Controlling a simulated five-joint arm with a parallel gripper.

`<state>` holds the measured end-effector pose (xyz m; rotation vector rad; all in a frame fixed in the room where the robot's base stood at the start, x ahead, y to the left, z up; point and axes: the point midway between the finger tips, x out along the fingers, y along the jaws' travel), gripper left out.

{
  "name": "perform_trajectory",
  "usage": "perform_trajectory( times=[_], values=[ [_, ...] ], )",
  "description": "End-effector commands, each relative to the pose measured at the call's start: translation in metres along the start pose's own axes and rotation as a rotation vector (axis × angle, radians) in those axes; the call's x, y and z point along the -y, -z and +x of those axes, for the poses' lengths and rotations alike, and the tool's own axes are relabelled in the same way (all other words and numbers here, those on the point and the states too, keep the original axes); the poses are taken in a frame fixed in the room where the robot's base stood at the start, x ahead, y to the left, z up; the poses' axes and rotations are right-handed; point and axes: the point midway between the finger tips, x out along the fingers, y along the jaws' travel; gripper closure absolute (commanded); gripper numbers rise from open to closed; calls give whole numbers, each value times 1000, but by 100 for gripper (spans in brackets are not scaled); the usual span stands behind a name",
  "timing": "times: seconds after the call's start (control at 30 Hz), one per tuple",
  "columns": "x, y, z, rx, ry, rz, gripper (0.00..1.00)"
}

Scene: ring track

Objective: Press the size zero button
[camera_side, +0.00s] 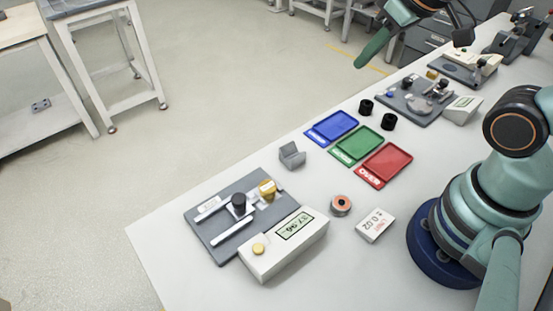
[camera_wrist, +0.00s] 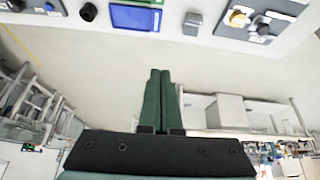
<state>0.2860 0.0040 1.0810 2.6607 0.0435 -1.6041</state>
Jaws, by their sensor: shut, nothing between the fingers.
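A white box with a display reading about 37.96 (camera_side: 287,247) stands at the front of the table. A round yellow button (camera_side: 259,249) sits on its top near the left end. I cannot read a label on the button. My gripper (camera_side: 360,64) is high at the top of the side view, far from the yellow button. In the wrist view my green fingers (camera_wrist: 160,74) are together, with nothing between them.
Blue (camera_side: 333,126), green (camera_side: 360,145) and red (camera_side: 386,164) trays lie mid-table. A grey block (camera_side: 291,155), two black rings (camera_side: 377,114), a copper-coloured ring (camera_side: 341,205) and a white limit card (camera_side: 375,225) are nearby. A second fixture (camera_side: 415,98) stands farther back.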

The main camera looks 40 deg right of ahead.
Motion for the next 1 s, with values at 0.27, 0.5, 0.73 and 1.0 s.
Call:
perform_trajectory(
  times=[0.27, 0.5, 0.73, 1.0],
  values=[
    [48, 10, 7, 71, 87, -507, 100],
    [108, 11, 13, 117, 208, -1119, 100],
    [168, 1, 19, 125, 344, -1705, 100],
    [239, -27, 23, 88, 531, -2383, 100]
  ],
)
